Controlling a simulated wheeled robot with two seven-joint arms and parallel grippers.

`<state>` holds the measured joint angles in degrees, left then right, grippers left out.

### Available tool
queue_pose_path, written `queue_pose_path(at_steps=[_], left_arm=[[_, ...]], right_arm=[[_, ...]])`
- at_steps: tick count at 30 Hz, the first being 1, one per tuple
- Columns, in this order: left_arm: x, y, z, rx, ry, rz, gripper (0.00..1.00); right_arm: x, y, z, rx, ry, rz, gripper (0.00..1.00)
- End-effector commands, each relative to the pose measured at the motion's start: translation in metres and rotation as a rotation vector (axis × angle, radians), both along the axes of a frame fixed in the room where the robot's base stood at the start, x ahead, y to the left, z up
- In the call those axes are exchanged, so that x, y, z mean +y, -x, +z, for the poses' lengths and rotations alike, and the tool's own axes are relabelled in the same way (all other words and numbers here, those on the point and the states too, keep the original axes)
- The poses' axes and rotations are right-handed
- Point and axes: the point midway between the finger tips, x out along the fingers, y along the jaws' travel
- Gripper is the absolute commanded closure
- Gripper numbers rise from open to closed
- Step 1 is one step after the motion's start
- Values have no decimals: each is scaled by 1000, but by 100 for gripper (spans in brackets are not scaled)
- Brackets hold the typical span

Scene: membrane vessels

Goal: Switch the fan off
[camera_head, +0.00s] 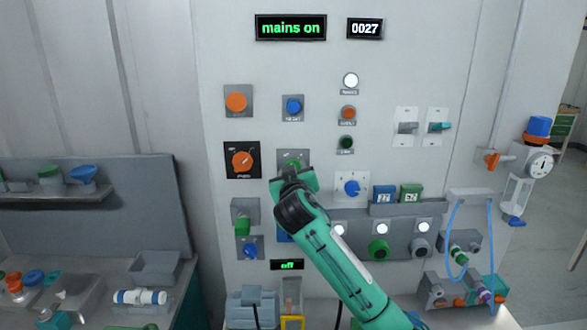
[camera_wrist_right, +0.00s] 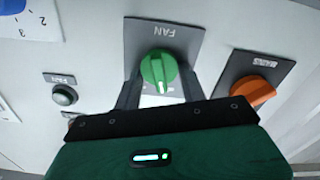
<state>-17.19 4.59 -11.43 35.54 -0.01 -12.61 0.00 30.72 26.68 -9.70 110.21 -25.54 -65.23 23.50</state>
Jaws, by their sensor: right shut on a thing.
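The fan switch is a green rotary knob (camera_wrist_right: 158,68) on a grey plate (camera_wrist_right: 185,38) marked FAN, on the upright panel. In the head view its plate (camera_head: 293,155) is mostly hidden behind my right gripper (camera_head: 294,172). In the right wrist view my right gripper (camera_wrist_right: 160,90) has its fingers on either side of the knob and is shut on it. The knob's exact pointer position is hard to read. The fan lamp (camera_head: 346,143) is dark green and looks unlit; it also shows in the right wrist view (camera_wrist_right: 65,96). My left gripper is not in view.
An orange rotary switch (camera_head: 242,161) is just left of the fan switch, and a blue dial (camera_head: 352,187) is to its right. A blue knob (camera_head: 293,107) is above. Displays read "mains on" (camera_head: 291,28), "0027" (camera_head: 365,29) and "off" (camera_head: 287,265).

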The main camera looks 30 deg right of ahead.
Motion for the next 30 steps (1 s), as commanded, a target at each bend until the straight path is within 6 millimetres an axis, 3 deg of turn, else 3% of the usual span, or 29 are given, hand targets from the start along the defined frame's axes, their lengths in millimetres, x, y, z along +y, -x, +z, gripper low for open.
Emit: queue_pose_path(at_steps=[12,29,30], left_arm=[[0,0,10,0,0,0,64],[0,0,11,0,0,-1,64],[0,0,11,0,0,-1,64]], right_arm=[[1,-1,-1,102,164,1,81],[1,-1,-1,117,189,1,81],[1,-1,-1,117,189,1,52]])
